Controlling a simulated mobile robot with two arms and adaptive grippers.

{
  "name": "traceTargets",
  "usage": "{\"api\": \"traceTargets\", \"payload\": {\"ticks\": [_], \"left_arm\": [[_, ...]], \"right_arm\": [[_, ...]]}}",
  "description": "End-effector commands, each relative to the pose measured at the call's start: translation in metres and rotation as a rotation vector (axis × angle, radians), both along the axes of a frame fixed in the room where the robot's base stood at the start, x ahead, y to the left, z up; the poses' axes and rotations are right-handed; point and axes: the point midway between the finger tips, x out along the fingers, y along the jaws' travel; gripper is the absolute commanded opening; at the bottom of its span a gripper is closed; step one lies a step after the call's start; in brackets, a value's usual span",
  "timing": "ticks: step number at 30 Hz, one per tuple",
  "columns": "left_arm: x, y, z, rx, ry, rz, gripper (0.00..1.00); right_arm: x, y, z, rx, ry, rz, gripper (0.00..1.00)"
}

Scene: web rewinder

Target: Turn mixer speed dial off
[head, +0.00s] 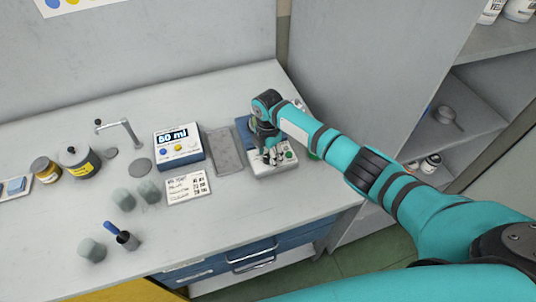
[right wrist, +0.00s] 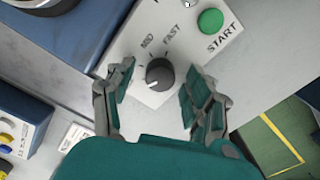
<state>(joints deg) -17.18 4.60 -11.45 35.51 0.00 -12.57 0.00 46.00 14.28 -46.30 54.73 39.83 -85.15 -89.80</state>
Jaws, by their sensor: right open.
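The mixer speed dial, a dark round knob (right wrist: 159,74) with a white pointer mark, sits on the white front panel (right wrist: 150,30) of the mixer. Labels MID and FAST are printed beside it, and the pointer faces the lower left in the right wrist view. A green START button (right wrist: 210,21) is on the same panel. My right gripper (right wrist: 160,88) is open, with one finger on each side of the dial and visible gaps to it. In the head view, my right gripper (head: 272,155) is over the mixer's panel (head: 278,170) and hides the dial. My left gripper is not in view.
Several grey cups and jars stand further left. A tall grey cabinet wall (head: 365,70) is close on the right. The front middle of the bench is clear.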

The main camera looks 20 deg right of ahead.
Motion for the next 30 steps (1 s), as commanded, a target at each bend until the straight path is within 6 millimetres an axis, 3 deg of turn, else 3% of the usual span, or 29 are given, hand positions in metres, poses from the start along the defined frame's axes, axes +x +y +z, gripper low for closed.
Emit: {"api": "traceTargets", "payload": {"ticks": [5,15,21,30], "left_arm": [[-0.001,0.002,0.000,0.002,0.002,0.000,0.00],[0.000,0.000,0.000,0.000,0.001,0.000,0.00],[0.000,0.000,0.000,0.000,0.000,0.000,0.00],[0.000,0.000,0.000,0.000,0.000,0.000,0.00]], "right_arm": [[0.001,0.000,0.012,0.001,-0.002,0.000,0.54],[0.001,0.000,0.082,0.001,-0.005,0.001,0.54],[0.001,0.000,0.111,0.000,-0.003,0.000,0.54],[0.000,0.000,0.120,0.000,0.000,0.000,0.54]]}}
